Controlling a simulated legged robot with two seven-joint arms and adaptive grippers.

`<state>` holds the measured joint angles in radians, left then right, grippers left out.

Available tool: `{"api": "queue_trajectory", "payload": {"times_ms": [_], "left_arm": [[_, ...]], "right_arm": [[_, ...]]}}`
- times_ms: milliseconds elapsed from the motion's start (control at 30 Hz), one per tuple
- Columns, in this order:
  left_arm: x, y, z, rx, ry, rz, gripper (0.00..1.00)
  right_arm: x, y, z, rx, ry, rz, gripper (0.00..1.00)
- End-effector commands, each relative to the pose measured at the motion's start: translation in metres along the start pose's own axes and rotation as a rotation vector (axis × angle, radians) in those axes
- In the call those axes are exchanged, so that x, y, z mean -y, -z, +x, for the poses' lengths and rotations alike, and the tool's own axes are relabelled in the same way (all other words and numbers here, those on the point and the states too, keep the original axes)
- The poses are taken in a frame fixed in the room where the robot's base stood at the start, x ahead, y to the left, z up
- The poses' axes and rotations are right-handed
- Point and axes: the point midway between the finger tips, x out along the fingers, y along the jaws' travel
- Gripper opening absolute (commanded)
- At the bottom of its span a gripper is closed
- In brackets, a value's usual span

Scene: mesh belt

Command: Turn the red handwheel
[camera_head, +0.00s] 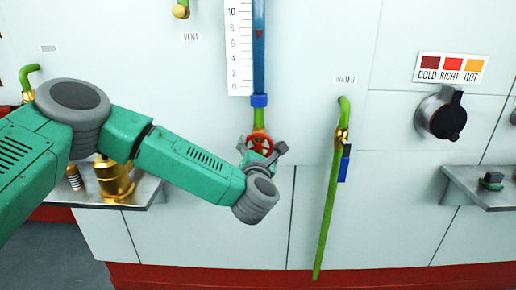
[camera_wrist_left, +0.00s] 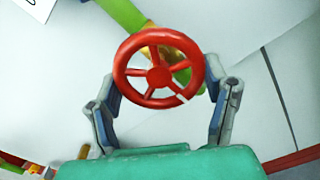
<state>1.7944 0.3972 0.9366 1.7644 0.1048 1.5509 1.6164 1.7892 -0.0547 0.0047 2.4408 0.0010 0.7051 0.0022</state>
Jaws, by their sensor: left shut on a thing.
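The red handwheel (camera_head: 260,143) sits on the panel at the foot of the blue sight tube, on a green pipe. In the left wrist view the handwheel (camera_wrist_left: 159,75) faces me, with several spokes, a round hub and a small white mark on its lower right rim. My left gripper (camera_head: 263,147) is at the wheel, its two fingers on opposite sides of the rim. In the left wrist view the left gripper (camera_wrist_left: 160,92) is shut on the wheel, one finger at each side. My right gripper is not in view.
A green water pipe (camera_head: 329,210) with a blue lever (camera_head: 345,164) runs down to the right of the wheel. A black knob (camera_head: 441,117) and a metal shelf (camera_head: 477,205) are farther right. Brass fittings (camera_head: 114,180) stand on a shelf behind my left arm.

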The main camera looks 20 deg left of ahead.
Motion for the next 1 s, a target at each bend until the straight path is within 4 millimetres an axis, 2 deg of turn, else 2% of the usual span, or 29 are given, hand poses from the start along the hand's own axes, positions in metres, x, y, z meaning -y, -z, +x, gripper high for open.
{"api": "queue_trajectory", "payload": {"times_ms": [700, 1000], "left_arm": [[-0.001, 0.0, -0.001, -0.002, 0.006, 0.678, 0.4], [-0.001, 0.001, -0.001, -0.003, 0.007, 0.894, 0.4]], "right_arm": [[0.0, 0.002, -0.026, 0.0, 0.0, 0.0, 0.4], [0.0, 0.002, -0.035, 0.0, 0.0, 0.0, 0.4]]}}
